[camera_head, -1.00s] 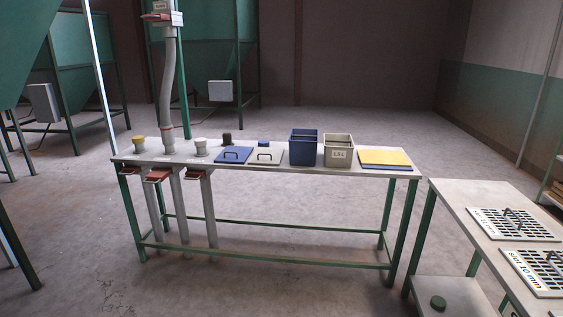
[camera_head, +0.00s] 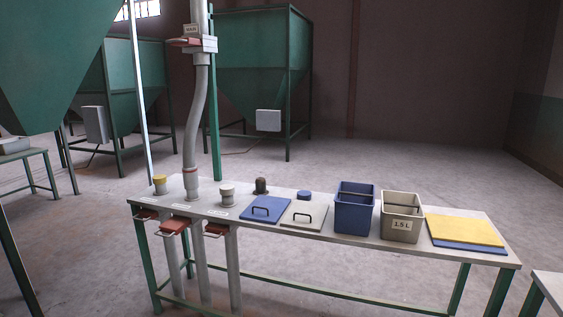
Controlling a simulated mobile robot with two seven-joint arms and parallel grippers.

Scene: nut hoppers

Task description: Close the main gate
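The main gate (camera_head: 190,43) is a red slide in a grey housing on the vertical pipe, high above the left part of the table, under a small label. Its red plate sticks out to the left of the housing. The grey pipe (camera_head: 193,110) runs from it down to the table top. Several smaller red gates (camera_head: 174,227) with wire handles sit under the table's left edge. Neither of my grippers is in view.
The table (camera_head: 330,229) carries a blue bin (camera_head: 355,208), a beige 1.5 L bin (camera_head: 401,217), blue and grey lids, cups and a yellow board (camera_head: 463,229). Green hoppers (camera_head: 262,62) stand behind. A green post (camera_head: 213,110) stands beside the pipe. The floor in front is open.

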